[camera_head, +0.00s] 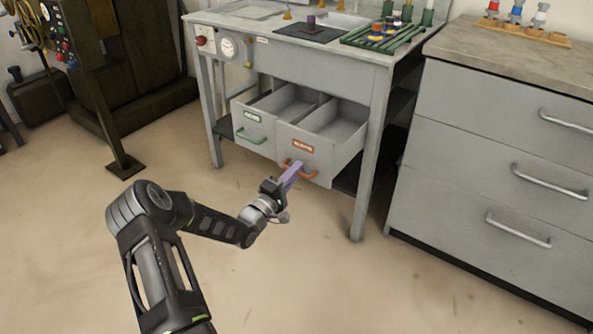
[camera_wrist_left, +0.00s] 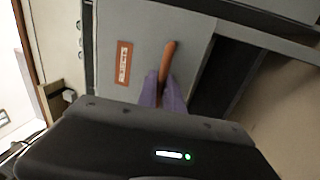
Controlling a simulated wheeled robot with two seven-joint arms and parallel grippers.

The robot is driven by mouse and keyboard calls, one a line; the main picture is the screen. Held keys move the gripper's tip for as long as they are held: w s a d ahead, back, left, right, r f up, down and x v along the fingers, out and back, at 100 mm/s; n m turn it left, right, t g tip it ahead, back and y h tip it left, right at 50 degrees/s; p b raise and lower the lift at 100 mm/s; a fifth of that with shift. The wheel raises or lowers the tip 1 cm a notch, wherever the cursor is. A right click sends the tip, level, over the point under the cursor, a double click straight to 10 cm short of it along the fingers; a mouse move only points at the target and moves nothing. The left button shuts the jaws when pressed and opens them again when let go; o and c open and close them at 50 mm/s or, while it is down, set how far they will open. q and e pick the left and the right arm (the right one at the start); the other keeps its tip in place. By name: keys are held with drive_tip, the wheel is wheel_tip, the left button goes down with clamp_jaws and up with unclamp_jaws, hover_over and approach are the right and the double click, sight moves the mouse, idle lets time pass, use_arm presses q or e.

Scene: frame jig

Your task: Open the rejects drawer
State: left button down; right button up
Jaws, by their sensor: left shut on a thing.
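The drawer with the orange label (camera_head: 318,160) is pulled out from under the grey workbench, its empty inside showing from above. I cannot read the small label for certain. Its orange handle (camera_head: 311,174) is on the front face. My left gripper (camera_head: 294,173) has purple fingers shut on this handle. In the left wrist view the fingers (camera_wrist_left: 165,92) close around the orange handle (camera_wrist_left: 168,58), beside the orange label (camera_wrist_left: 123,63). The drawer with the green label and green handle (camera_head: 251,137) to the left also stands open and looks empty. My right gripper is not in view.
The workbench (camera_head: 300,62) carries a green rack (camera_head: 385,38) and small parts on top. Its front leg (camera_head: 368,165) stands just right of the orange-labelled drawer. A grey cabinet (camera_head: 480,140) with silver handles is further right. The floor in front (camera_head: 320,270) is clear.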

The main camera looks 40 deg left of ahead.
use_arm(q)
drive_tip(key=c, duration=1.8)
unclamp_jaws()
drive_tip(key=shift+o, duration=0.2)
drive_tip(key=s+f+p, duration=0.1)
drive_tip(key=s+p, duration=0.1)
drive_tip(key=s, duration=0.5)
drive_tip(key=shift+s+f, duration=0.25)
drive_tip(key=shift+s, duration=0.1)
